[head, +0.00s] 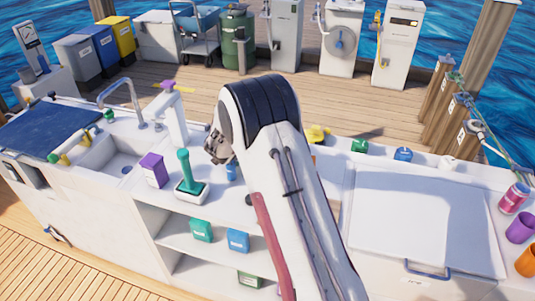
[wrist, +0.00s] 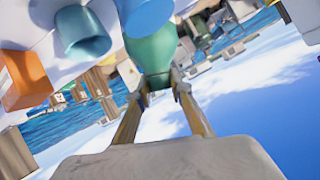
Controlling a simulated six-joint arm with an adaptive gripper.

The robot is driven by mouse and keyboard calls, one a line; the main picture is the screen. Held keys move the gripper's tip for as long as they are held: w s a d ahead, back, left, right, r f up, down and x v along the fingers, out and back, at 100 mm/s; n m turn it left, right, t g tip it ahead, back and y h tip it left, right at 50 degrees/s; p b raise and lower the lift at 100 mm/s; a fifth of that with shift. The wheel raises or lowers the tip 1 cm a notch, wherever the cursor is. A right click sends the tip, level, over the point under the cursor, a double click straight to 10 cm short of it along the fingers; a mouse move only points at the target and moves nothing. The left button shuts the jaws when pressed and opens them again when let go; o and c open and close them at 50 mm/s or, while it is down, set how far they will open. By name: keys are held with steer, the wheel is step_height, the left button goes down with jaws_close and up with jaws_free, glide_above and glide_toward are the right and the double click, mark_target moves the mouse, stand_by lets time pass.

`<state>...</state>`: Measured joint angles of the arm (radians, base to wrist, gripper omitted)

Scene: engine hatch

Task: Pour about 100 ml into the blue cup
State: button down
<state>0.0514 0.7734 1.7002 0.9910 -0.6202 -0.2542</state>
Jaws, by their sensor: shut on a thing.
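My gripper (wrist: 160,84) is shut on a green rounded container (wrist: 150,48) in the wrist view, which is strongly tilted. A blue rounded thing (wrist: 146,14) shows just past the green container at the top edge; I cannot tell whether they touch. A blue-teal cup-like thing (wrist: 84,36) with a round end is to its left. In the head view my arm hides the fingertips and the held container. A small blue thing (head: 231,172) stands on the counter beside my arm; I cannot tell whether it is the blue cup. No liquid is visible.
An orange block-like thing (wrist: 25,80) is at the wrist view's left. In the head view, a purple box (head: 153,170) and a green-handled tool in a white holder (head: 190,180) stand left of my arm. A white hatch lid (head: 420,220) lies to the right, with purple (head: 520,227) and orange (head: 527,261) cups beyond.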

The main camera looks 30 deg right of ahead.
steer(key=shift+w+a+r+n+h, duration=0.15)
steer(key=shift+w+a+n+h, duration=0.25)
steer(key=shift+a+n, duration=0.2)
steer(key=shift+w+a+n+g+h, duration=0.4)
steer(key=shift+a+n+h, duration=0.1)
steer(key=shift+n, duration=0.1)
stand_by(0.4)
steer(key=shift+r, duration=0.1)
